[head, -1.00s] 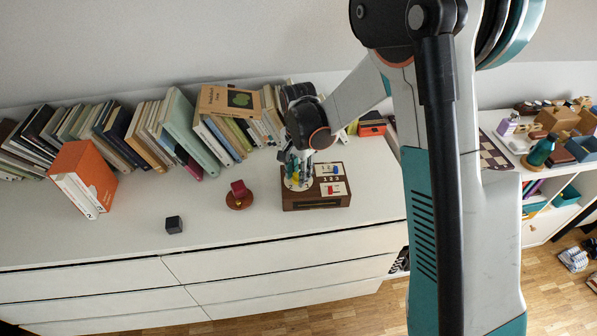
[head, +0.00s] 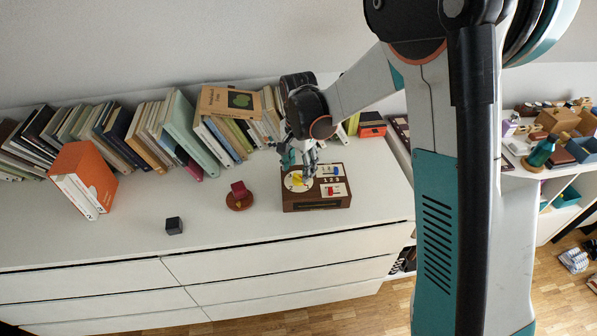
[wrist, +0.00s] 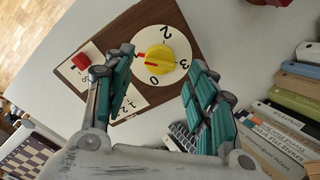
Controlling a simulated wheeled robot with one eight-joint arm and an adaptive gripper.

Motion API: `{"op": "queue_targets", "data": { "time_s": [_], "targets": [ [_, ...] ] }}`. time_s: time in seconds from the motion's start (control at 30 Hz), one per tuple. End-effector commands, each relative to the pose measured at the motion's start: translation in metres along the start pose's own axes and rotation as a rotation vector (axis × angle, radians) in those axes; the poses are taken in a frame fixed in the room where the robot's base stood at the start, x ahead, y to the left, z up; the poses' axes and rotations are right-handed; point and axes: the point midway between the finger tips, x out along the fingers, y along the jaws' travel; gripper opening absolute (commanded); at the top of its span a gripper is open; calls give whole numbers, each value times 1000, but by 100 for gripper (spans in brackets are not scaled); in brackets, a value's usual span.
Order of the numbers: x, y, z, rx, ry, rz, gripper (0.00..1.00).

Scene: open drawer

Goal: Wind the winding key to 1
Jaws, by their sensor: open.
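The winding key (wrist: 159,58) is a yellow knob with a red pointer, on a white round dial (wrist: 178,39) fixed to a brown wooden box (wrist: 105,33). In the wrist view 2, 3 and 0 are readable on the dial. The red pointer faces left in that view; I cannot read a 1 there. My gripper (wrist: 160,62) is open, its teal fingers apart on either side of the key in the picture, with nothing held. In the head view my gripper (head: 300,162) is just above the dial and partly hides it; the yellow key (head: 297,180) shows below it.
The box also carries a red knob (wrist: 81,61) on a white plate. A red piece on a round base (head: 239,196) and a dark cube (head: 174,225) stand left of the box. Books (head: 181,130) line the back. The cabinet top is clear in front.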

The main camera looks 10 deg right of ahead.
Motion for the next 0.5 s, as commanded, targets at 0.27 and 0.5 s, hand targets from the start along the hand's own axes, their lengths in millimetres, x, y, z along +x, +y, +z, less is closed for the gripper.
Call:
{"op": "queue_targets", "data": {
  "time_s": [0.27,0.5],
  "targets": [
    [-58,0,0,0,0,0,52],
    [-86,0,0,0,0,0,52]
  ]
}}
